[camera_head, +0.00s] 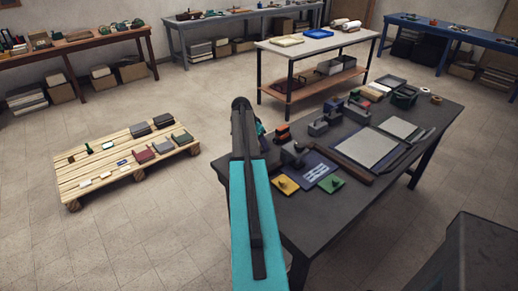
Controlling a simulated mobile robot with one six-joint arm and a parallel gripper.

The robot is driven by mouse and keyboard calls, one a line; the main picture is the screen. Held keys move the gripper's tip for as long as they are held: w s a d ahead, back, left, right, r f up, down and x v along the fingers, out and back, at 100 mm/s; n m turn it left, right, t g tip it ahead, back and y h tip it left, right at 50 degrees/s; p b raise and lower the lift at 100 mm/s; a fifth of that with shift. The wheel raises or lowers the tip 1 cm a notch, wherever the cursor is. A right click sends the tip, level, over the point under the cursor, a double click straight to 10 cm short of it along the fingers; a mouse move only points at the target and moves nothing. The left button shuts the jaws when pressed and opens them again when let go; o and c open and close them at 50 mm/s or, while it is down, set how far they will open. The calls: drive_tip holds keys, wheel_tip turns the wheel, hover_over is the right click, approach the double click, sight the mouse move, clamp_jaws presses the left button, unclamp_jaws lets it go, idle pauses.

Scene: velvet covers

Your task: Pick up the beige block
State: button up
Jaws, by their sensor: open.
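I cannot tell for certain which thing is the beige block. Small pale pieces lie on the wooden pallet (75,166) on the floor at left; one pale piece (85,183) is near its front edge. A beige, rounded item (371,93) sits among other things at the far side of the dark table (315,226) at right. My teal arm rises from the bottom middle to a dark joint and covers part of the table's left end. My gripper is not visible; the arm hides what lies behind it.
The dark table holds a flat framed panel (368,146), a yellow plate (285,185), a green plate (331,184) and several grey blocks. The pallet also bears dark and red pieces. Workbenches line the back. Floor between pallet and table is clear.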

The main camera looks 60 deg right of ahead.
drive_tip(key=c, duration=1.2)
drive_tip(key=shift+c, duration=0.2)
drive_tip(key=shift+r, duration=0.2)
drive_tip(key=shift+r+b, duration=0.8)
drive_tip(key=shift+r, duration=0.8)
drive_tip(key=shift+s+a, duration=0.65)
drive_tip(key=shift+a, duration=0.05)
drive_tip(key=s+a+b, duration=0.1)
drive_tip(key=s+a, duration=0.2)
drive_tip(key=s+a+r+b, duration=0.1)
drive_tip(key=s+a, duration=0.2)
drive_tip(key=s+a+b, duration=0.1)
drive_tip(key=s+a, duration=0.3)
drive_tip(key=shift+r, duration=0.2)
